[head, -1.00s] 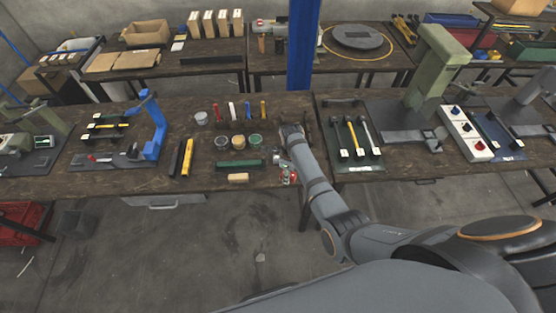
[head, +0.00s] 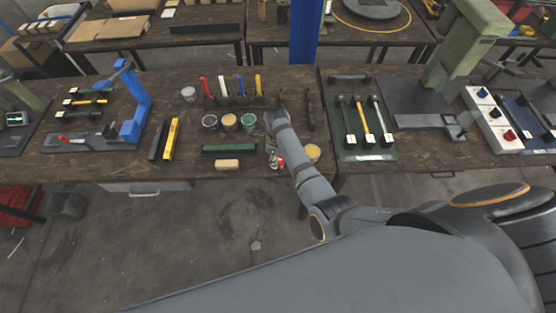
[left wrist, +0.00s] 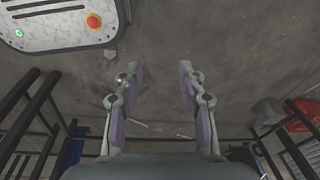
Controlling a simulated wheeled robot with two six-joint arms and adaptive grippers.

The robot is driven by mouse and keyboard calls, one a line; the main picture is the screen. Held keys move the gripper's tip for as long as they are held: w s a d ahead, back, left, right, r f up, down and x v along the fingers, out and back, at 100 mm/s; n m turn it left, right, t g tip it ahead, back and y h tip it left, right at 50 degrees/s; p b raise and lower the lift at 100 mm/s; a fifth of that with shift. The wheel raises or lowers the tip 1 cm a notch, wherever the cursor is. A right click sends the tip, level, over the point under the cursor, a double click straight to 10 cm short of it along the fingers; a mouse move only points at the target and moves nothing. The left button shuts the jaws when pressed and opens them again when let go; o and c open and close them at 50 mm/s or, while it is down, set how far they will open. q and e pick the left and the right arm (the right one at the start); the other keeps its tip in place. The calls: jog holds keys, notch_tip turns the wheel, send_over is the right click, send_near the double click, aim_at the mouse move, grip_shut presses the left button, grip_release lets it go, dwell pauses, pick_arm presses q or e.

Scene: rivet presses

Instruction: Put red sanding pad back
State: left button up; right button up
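I cannot clearly make out a red sanding pad. A small red and silver patch (head: 277,161) shows at the bench's front edge, beside my right gripper; it is too small to identify. My right gripper (head: 271,136) is over the wooden bench, just right of the round green-topped container (head: 248,120). The arm hides its fingers, so its opening and anything in it are unclear. My left gripper (left wrist: 158,88) is open and empty in the left wrist view, above bare floor; it is not in the head view.
The bench (head: 190,158) also bears a yellow-topped round container (head: 313,152), a dark green bar (head: 228,150), a tan block (head: 228,164) and a tool rack (head: 235,103) with coloured handles. A blue press (head: 136,105) stands left. The floor (head: 215,210) in front is mostly clear.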

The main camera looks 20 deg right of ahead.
jog(key=shift+s+r, duration=0.1)
jog(key=shift+s, duration=0.15)
jog(key=shift+a, duration=0.1)
jog(key=o, duration=0.7)
jog(key=shift+a, duration=0.15)
jog(key=shift+o, duration=1.5)
jog(key=shift+r, duration=0.15)
notch_tip(320, 180, up, 9)
jog(key=p, duration=1)
jog(key=shift+r, duration=0.1)
pick_arm(q)
notch_tip(320, 180, up, 9)
jog(key=s, duration=0.1)
jog(key=shift+s+r, duration=0.15)
jog(key=shift+s, duration=0.25)
pick_arm(e)
notch_tip(320, 180, up, 3)
jog(key=shift+f, duration=0.2)
